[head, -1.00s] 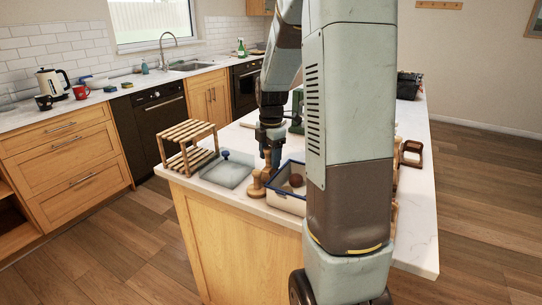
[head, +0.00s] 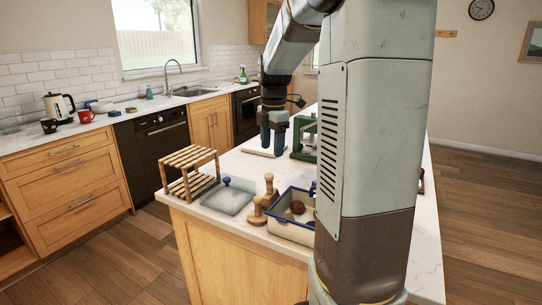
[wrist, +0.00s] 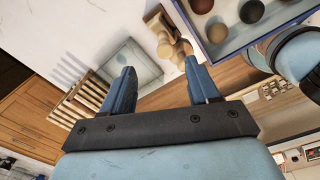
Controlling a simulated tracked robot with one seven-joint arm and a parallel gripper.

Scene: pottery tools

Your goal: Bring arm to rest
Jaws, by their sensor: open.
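My gripper (head: 272,150) hangs above the island counter, fingers pointing down, with nothing between them. In the wrist view its two blue fingers (wrist: 158,88) stand wide apart. In the head view it is above and behind the wooden stamping tools (head: 264,204). My large arm link fills the right-centre of the head view and hides part of the counter.
On the island (head: 415,240) are a slatted wooden rack (head: 190,170), a grey slab with a blue knob (head: 229,194), a blue-rimmed tray (head: 287,228) holding dark balls, and a green device (head: 303,135). A kettle (head: 60,105) and mugs stand on the far counter.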

